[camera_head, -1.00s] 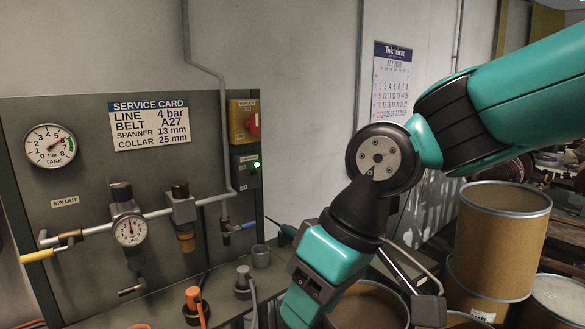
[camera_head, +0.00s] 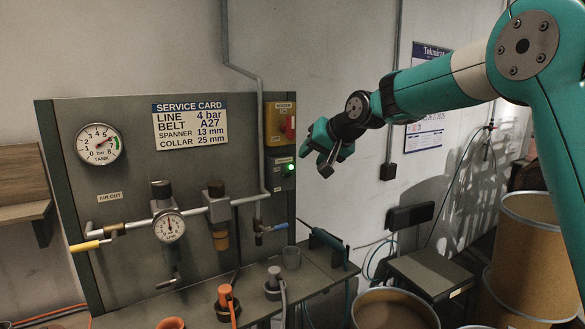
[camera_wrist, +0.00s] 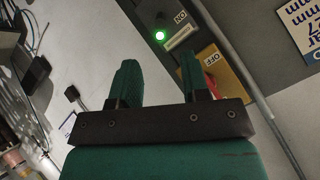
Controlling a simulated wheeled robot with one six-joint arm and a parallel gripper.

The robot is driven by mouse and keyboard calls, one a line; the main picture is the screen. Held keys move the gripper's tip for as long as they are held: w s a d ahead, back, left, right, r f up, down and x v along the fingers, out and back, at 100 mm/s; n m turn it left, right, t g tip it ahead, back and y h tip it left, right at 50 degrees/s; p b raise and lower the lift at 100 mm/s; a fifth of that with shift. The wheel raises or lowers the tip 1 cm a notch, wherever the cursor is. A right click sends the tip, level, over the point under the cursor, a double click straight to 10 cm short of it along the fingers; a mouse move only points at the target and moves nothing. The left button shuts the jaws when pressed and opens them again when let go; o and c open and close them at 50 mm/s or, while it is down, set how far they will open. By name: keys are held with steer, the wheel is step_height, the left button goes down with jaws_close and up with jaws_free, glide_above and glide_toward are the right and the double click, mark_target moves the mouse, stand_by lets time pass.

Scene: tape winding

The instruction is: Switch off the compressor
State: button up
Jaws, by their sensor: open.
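A yellow switch box (camera_head: 277,121) with a red handle (camera_head: 290,128) sits at the panel's upper right. Below it is a dark box with a lit green lamp (camera_head: 290,167). In the wrist view the lamp (camera_wrist: 160,36) shines beside a small ON label, and the yellow box (camera_wrist: 222,68) carries an OFF label. The red handle (camera_wrist: 211,85) is partly hidden behind a finger. My gripper (camera_head: 326,165) is open and empty, in front and right of the boxes. Its fingers (camera_wrist: 158,74) stand apart in the wrist view.
The panel holds a tank gauge (camera_head: 98,144), a service card (camera_head: 190,126), a line gauge (camera_head: 169,227) and pipes. A bench (camera_head: 330,278) below carries orange and grey fittings. A conduit (camera_head: 261,130) runs beside the boxes. Barrels (camera_head: 530,258) stand at right.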

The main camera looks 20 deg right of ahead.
mark_target(292, 172)
steer(key=p+x, duration=0.3)
steer(key=x, duration=0.7)
steer(key=shift+a, duration=0.1)
steer(key=shift+c, duration=0.3)
steer(key=shift+f, duration=0.1)
jaws_close()
